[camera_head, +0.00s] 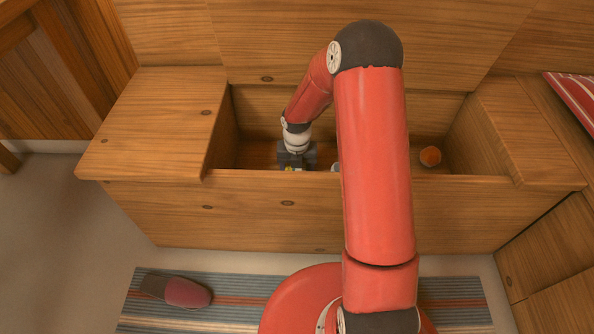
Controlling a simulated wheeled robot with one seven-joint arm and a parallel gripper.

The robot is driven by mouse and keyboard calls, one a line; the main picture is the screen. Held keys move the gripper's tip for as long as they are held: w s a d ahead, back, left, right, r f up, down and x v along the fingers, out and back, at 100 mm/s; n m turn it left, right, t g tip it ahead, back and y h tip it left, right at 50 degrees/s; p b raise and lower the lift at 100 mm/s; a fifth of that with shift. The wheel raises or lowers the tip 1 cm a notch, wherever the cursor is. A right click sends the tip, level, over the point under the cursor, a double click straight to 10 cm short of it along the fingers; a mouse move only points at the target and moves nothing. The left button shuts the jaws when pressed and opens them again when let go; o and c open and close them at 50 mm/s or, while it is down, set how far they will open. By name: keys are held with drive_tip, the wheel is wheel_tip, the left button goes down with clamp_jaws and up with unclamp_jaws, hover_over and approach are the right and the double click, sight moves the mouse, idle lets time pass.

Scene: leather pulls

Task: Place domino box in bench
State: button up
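The wooden bench (245,212) spans the middle of the view, with an open compartment between its two flat end seats. My red arm reaches over the front edge and down into this compartment. My gripper (296,164) is inside it, left of the middle, close behind the front wall. Its fingers are mostly hidden, so I cannot tell whether they are open or shut. A small yellow patch shows at the gripper, too small to identify. I cannot make out the domino box for certain.
A small pale object (335,167) shows partly behind my arm. A dark red and grey object (178,291) lies on the striped rug (235,309). A striped red cushion (574,98) is at the right.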

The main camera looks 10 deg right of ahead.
drive_tip(key=shift+f, duration=0.2)
drive_tip(key=o, duration=1.2)
drive_tip(key=shift+f, duration=0.1)
drive_tip(key=shift+c, duration=0.2)
